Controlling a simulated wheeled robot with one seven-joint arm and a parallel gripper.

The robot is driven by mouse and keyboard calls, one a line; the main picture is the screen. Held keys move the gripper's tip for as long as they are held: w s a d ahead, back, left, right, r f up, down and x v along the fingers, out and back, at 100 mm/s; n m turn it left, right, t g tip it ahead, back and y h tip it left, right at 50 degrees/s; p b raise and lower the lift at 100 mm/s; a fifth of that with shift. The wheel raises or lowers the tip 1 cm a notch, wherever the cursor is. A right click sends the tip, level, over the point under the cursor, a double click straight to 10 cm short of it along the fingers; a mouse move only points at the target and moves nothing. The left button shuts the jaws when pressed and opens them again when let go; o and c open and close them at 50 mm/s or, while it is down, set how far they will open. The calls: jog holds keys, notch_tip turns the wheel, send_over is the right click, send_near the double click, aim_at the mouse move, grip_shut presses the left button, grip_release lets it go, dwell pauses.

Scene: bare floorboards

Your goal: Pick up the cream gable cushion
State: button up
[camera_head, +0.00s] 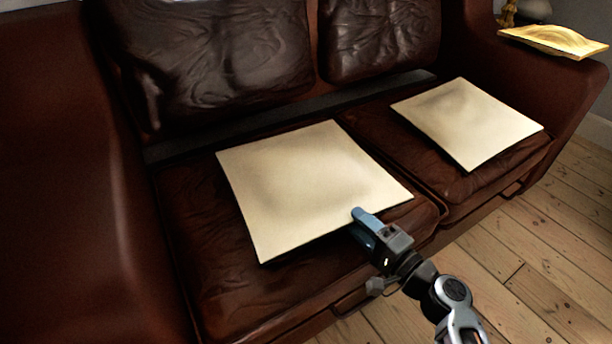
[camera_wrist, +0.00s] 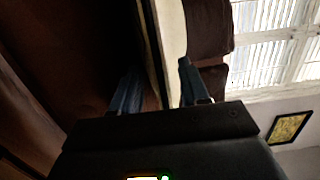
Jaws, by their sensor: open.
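A square cream cushion (camera_head: 305,180) lies flat on the near seat of the brown leather sofa. A second, similar cream cushion (camera_head: 468,120) lies on the far seat. I cannot tell from looks alone which one is the gable cushion. My gripper (camera_head: 358,220) is at the front edge of the nearer cushion, with one blue finger over its top near the front right corner. In the wrist view my gripper (camera_wrist: 157,80) is open, and the cushion's pale edge (camera_wrist: 170,40) runs between the two fingers. The lower finger's tip is hidden in the head view.
The sofa (camera_head: 75,190) has dark back cushions (camera_head: 215,55) behind the seats. A yellow patterned cushion (camera_head: 555,40) lies on the right armrest. Bare floorboards (camera_head: 545,250) are clear in front of the sofa at the right.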

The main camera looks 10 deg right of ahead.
grip_shut()
dwell(0.3)
jog(key=shift+r, duration=0.15)
